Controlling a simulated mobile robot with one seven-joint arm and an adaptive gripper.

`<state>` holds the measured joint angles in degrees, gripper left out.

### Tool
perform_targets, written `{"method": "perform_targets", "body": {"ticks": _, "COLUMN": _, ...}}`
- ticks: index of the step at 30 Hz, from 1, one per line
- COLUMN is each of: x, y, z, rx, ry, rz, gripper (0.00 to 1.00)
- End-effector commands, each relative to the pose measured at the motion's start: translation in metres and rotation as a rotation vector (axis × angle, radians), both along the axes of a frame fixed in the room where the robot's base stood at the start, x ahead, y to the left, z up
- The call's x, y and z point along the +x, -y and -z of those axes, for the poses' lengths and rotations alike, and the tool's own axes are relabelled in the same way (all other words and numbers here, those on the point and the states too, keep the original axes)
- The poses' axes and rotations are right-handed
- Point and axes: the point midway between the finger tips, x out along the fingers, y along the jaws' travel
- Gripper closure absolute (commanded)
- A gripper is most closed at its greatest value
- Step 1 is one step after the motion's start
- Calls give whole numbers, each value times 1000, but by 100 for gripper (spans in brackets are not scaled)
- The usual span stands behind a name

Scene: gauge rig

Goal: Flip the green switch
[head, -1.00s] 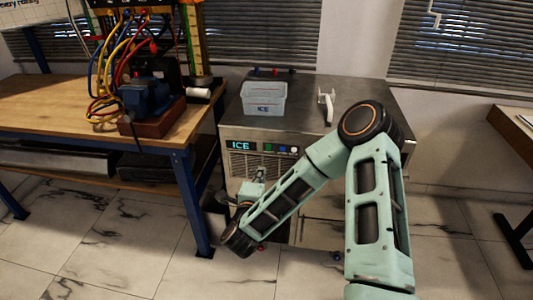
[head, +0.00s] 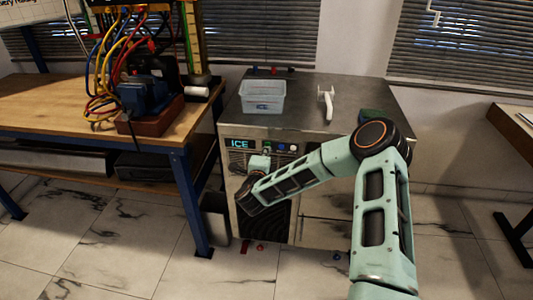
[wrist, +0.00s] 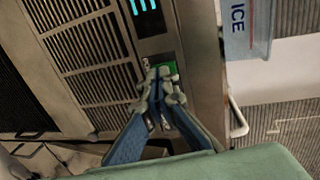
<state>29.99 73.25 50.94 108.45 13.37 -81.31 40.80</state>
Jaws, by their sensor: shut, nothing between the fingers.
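The green switch (wrist: 168,67) is on the ice machine's front panel, beside the lit blue display (wrist: 145,12) in the wrist view. My gripper (wrist: 160,80) is shut and empty, its fingertips in front of the switch and covering part of it. I cannot tell whether they touch it, or which way the switch is set. In the head view the green switch (head: 267,147) is a small patch right of the ICE display (head: 240,143), and my gripper (head: 266,153) is just below it, mostly hidden by my wrist.
Blue (head: 281,147) and white (head: 292,147) controls sit to the right on the panel. A clear ice bin (head: 262,97) and white scoop (head: 327,103) rest on the machine (head: 300,120). A wooden workbench (head: 50,100) with a hose rig stands close on the left.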

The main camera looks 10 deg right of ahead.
Motion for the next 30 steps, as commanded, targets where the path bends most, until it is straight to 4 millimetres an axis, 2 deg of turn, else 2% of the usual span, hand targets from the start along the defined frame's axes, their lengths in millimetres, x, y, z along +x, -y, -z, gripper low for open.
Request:
{"method": "perform_targets", "body": {"ticks": 16, "x": 5, "y": 1, "z": 5, "rx": -6, "ry": 16, "rz": 0, "gripper": 100}}
{"method": "perform_targets", "body": {"ticks": 30, "x": 13, "y": 4, "z": 14, "rx": -63, "ry": 192, "rz": 0, "gripper": 100}}
